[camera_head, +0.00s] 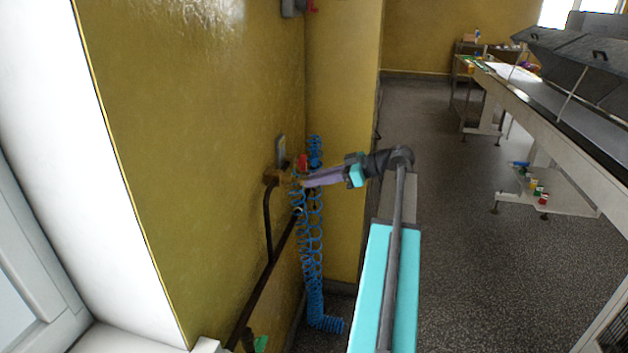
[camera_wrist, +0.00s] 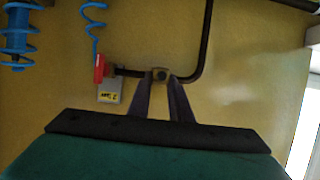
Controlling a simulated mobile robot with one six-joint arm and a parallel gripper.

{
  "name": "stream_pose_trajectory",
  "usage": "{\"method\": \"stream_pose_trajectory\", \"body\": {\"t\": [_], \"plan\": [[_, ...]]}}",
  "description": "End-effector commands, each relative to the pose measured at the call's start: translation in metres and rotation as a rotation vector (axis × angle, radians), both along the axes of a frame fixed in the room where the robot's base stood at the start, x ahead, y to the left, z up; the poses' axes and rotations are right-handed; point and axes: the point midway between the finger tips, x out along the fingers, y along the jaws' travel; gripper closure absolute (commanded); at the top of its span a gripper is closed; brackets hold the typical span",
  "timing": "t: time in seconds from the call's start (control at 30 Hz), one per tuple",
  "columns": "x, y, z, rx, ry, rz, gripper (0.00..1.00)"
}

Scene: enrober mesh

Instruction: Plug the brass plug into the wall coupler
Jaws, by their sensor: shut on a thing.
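My gripper (camera_head: 307,182) reaches left to the yellow wall and is shut on a small brass piece, which I take for the brass plug (camera_wrist: 160,75). In the wrist view the piece is at the fingertips, small and dark, in front of the black pipe. The brass wall coupler (camera_head: 271,178) is on the wall just left of the fingertips, at the top of the pipe. The plug is close to the coupler; I cannot tell whether they touch. The fingers hide most of the plug.
A blue coiled hose (camera_head: 314,255) hangs below and beside the gripper. A red part (camera_head: 302,162) is just above the fingertips; it also shows in the wrist view (camera_wrist: 99,68) by a grey box with a yellow label (camera_wrist: 109,91). The black pipe (camera_head: 267,225) runs down the wall.

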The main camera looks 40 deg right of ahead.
Motion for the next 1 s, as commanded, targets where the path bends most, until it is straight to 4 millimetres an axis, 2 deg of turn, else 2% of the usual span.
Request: {"method": "stream_pose_trajectory", "body": {"t": [1.0], "plan": [[-0.019,-0.012,0.0,0.0,-0.001,0.001,1.0]]}}
